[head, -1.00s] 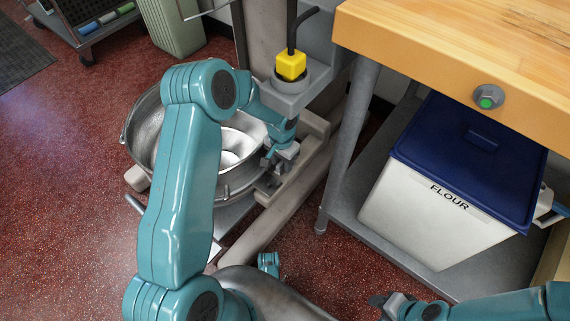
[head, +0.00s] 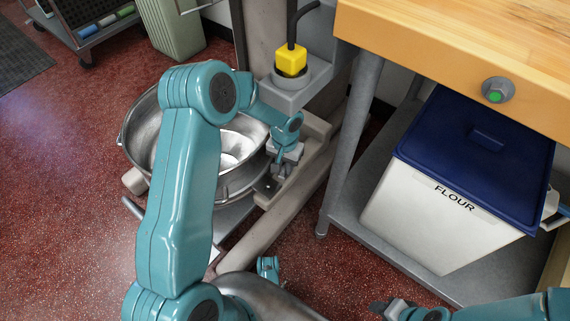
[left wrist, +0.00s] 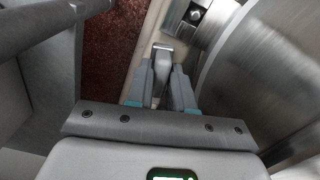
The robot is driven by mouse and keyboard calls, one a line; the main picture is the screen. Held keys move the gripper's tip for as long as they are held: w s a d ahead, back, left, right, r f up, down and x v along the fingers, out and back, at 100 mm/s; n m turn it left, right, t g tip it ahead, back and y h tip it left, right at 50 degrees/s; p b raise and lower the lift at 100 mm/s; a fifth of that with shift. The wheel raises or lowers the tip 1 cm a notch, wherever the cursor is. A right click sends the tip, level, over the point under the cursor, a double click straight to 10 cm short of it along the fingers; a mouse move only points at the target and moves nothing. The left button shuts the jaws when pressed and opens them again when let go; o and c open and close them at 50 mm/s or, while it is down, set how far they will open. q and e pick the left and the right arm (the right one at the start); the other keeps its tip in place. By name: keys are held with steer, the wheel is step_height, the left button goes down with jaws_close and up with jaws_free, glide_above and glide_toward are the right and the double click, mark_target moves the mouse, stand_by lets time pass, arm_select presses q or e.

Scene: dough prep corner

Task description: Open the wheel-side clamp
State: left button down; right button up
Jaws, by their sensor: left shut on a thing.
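The steel mixer bowl (head: 143,128) sits in its cradle on the left, partly hidden by my left arm; its wall (left wrist: 275,60) fills the right of the left wrist view. My left gripper (head: 273,180) is low at the bowl's right side, beside the mixer column. In the left wrist view its two fingers (left wrist: 160,92) are shut on a pale metal clamp lever (left wrist: 164,53), whose end shows beyond the fingertips. Whether the clamp is open or closed I cannot tell. My right gripper (head: 393,308) is at the bottom edge, apart from the mixer, its jaws unclear.
A yellow box (head: 291,61) with a dark cable sits on the mixer above my left gripper. A wooden table (head: 455,40) and a flour bin (head: 435,215) with a blue lid stand on the right. Red floor (head: 70,170) is clear at left.

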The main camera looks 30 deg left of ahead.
arm_select(q)
steer(key=shift+w+d+f+n+b, duration=0.15)
steer(key=shift+d+n+b, duration=0.15)
steer(key=shift+n+b, duration=0.4)
steer(key=shift+d+n, duration=0.3)
steer(key=shift+n, duration=0.3)
steer(key=shift+b, duration=0.3)
steer(key=shift+w+d+n+b, duration=0.15)
steer(key=shift+d+n+b, duration=0.05)
steer(key=shift+n+b, duration=0.35)
steer(key=shift+w+d+n+b, duration=0.15)
steer(key=shift+d+n+b, duration=0.15)
steer(key=shift+n, duration=0.35)
